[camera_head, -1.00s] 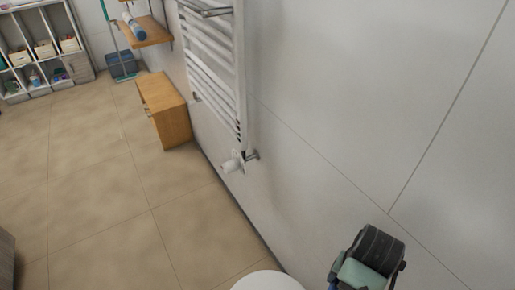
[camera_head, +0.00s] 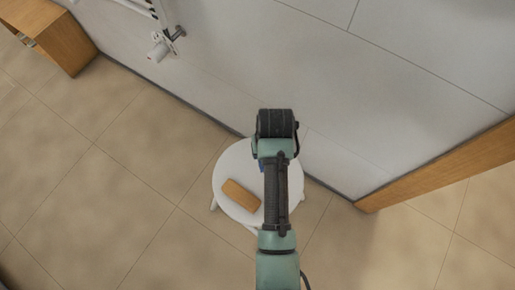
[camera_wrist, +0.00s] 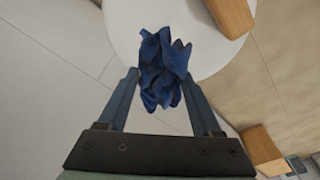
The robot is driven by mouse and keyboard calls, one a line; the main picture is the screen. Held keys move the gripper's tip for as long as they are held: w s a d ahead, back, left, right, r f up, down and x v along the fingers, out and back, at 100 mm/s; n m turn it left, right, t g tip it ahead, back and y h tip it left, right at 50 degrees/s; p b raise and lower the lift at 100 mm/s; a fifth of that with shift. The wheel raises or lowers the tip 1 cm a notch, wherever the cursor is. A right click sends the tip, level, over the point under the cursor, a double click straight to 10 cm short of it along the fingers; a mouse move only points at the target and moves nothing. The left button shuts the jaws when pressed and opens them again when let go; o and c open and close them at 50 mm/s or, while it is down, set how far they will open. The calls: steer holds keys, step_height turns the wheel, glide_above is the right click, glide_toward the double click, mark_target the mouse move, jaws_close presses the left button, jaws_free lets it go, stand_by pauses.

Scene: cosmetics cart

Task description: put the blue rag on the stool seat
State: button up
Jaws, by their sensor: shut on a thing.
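The blue rag (camera_wrist: 162,68) is crumpled between the two fingers of my gripper (camera_wrist: 160,82) in the wrist view. My gripper is shut on it. The round white stool seat (camera_head: 229,170) is below my arm in the head view, and it also shows behind the rag in the wrist view (camera_wrist: 125,22). The rag overlaps the seat's edge in that view; I cannot tell whether it touches the seat. In the head view my arm hides the gripper and nearly all of the rag; only a sliver of blue shows beside the arm.
A brown block (camera_head: 241,195) lies on the left part of the seat and also shows in the wrist view (camera_wrist: 232,14). The wall (camera_head: 330,110) is close behind the stool. A wooden cabinet (camera_head: 50,35) stands at upper left. Tiled floor to the left is clear.

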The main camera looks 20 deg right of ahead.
step_height(320, 180, down, 10)
steer(key=b, duration=0.3)
steer(key=shift+s+d, duration=0.1)
steer(key=shift+d, duration=0.05)
steer(key=shift+f+b, duration=0.15)
steer(key=shift+b, duration=0.2)
steer(key=o, duration=1.3)
steer(key=r+p, duration=0.1)
steer(key=r, duration=0.3)
steer(key=s+r+p, duration=0.1)
steer(key=r+p, duration=0.1)
steer(key=r, duration=0.2)
steer(key=r+p, duration=0.2)
steer(key=r, duration=0.2)
steer(key=shift+s+a+r, duration=0.15)
steer(key=shift+s+a, duration=0.1)
steer(key=shift+s, duration=0.1)
